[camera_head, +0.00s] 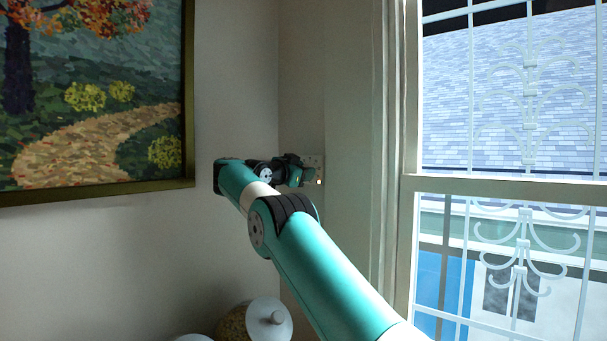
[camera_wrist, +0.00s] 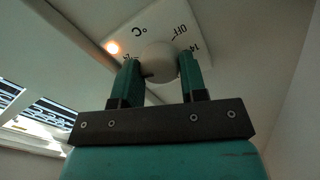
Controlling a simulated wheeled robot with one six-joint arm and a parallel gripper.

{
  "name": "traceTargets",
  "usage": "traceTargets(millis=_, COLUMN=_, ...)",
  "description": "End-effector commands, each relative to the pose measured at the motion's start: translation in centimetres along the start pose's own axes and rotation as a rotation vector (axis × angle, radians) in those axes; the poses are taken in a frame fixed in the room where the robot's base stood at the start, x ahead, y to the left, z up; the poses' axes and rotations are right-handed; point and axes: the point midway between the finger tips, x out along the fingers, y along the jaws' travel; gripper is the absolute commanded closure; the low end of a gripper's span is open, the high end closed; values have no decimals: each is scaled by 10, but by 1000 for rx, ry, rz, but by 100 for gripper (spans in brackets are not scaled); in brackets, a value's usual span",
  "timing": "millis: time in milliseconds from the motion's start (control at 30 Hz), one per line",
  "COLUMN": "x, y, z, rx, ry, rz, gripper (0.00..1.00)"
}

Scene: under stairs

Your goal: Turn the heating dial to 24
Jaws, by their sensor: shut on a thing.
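The heating dial (camera_wrist: 160,63) is a round, pale knob on a white plate (camera_wrist: 152,14) in the wrist view. The plate carries "°C", "OFF", "14" and another mark partly hidden by the left finger. In the head view my gripper (camera_head: 302,175) reaches the plate (camera_head: 317,162) on the wall; the dial is hidden there. I cannot read which number the dial points to.
A barred window (camera_head: 510,180) with a wooden frame (camera_head: 393,150) is close on the right. A framed landscape painting (camera_head: 95,100) hangs on the left wall.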

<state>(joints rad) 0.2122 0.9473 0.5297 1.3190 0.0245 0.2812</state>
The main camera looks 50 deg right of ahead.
Motion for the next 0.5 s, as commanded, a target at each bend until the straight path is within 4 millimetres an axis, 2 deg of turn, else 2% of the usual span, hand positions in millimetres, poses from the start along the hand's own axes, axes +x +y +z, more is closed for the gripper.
traceTargets(millis=200, x=-1, y=1, z=4, rx=154, ry=-11, rz=5, gripper=84)
traceTargets(millis=500, x=-1, y=1, z=3, rx=285, ry=-15, rz=7, gripper=84)
